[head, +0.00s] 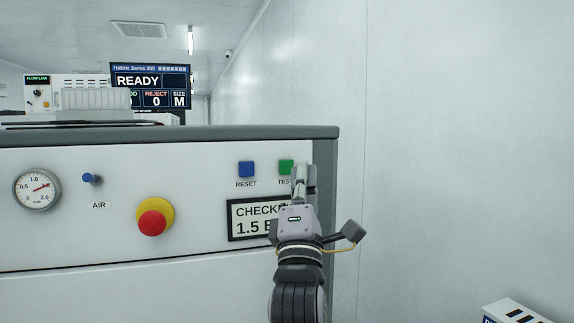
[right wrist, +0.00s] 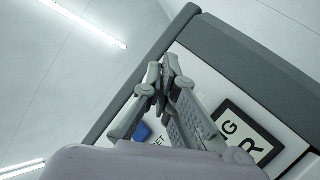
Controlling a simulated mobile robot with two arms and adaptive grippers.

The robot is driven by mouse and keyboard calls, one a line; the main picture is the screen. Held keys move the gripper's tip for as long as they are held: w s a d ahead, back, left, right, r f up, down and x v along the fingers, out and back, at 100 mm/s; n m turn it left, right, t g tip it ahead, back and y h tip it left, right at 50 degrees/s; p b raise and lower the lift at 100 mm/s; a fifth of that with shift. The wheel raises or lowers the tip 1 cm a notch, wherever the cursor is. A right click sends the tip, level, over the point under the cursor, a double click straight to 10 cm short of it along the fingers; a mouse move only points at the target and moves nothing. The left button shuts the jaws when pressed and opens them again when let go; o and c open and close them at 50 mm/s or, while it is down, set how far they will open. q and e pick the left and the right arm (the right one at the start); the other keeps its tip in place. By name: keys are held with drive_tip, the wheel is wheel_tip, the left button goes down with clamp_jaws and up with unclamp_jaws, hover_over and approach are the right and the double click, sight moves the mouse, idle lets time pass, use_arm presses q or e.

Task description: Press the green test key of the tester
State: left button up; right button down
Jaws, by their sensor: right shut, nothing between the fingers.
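The green test key (head: 286,166) is on the tester's light front panel (head: 110,215), to the right of the blue reset key (head: 246,169). My right gripper (head: 302,170) is shut and empty, its fingertips just right of the green key and overlapping its label. I cannot tell whether they touch the panel. In the right wrist view the closed fingertips (right wrist: 166,68) are in front of the panel. The blue key (right wrist: 142,131) shows beside the fingers there, while the green key is hidden. My left gripper is not in view.
A display (head: 240,220) reading "CHECK" and "1.5" is partly covered by my right gripper. A screen (head: 150,87) behind reads "READY".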

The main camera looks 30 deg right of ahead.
drive_tip(key=s, duration=0.2)
drive_tip(key=shift+s+a+p, duration=0.3)
drive_tip(key=shift+s+a, duration=0.05)
idle(0.6)
